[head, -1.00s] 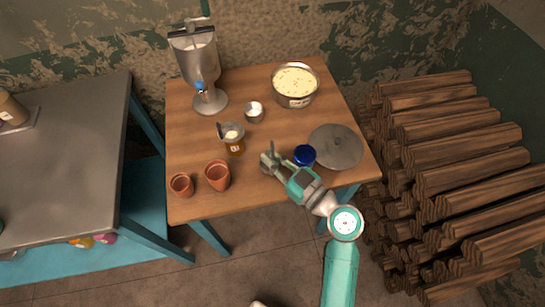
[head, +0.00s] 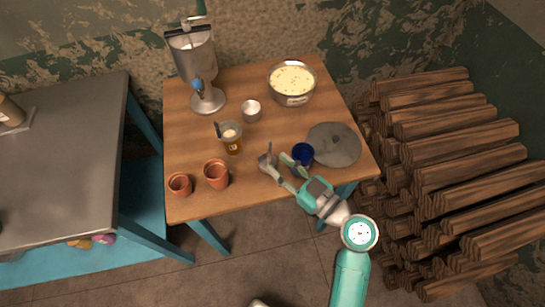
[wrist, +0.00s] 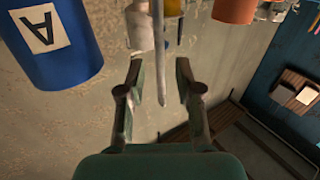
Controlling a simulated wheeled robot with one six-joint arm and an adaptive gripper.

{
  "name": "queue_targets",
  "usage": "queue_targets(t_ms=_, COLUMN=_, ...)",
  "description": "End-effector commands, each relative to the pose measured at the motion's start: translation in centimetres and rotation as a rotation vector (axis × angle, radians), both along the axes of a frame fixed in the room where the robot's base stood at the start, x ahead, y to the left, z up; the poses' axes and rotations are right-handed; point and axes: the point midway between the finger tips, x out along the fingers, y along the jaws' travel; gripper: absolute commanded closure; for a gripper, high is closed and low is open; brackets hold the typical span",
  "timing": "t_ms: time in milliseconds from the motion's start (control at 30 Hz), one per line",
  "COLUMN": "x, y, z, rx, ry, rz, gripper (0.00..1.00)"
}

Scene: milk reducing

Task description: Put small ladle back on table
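The small ladle (head: 268,162) is a grey metal piece on the table (head: 262,195), at the front middle. In the wrist view its thin handle (wrist: 158,50) points toward me, and its tip lies between my fingers without visible contact. My gripper (head: 281,170) is just to the right of the ladle in the head view. In the wrist view my gripper (wrist: 159,75) has its two fingers spread apart, with a gap on both sides of the handle. Whether the ladle's bowl rests flat is too small to tell.
A blue container (head: 303,153) stands close beside my gripper, and a round metal lid (head: 334,144) lies right of it. Left are a labelled jar (head: 232,143) and clay pots (head: 216,174). A pot of pale food (head: 292,85) and a metal separator (head: 197,65) stand behind.

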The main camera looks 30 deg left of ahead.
Motion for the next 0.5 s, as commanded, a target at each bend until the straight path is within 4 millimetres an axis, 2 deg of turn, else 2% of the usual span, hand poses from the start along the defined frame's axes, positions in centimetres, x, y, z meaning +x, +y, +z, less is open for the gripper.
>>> queue_targets(t_ms=33, x=-0.1, y=-1.2, z=-0.1, rx=0.001, ry=0.002, rz=-0.005, gripper=0.66)
queue_targets(t_ms=200, x=-0.7, y=-4.2, z=-0.1, rx=0.0, ry=0.0, rz=-0.005, gripper=0.66)
queue_targets(t_ms=500, x=-1.4, y=-7.5, z=-0.1, rx=0.0, ry=0.0, rz=-0.002, gripper=0.66)
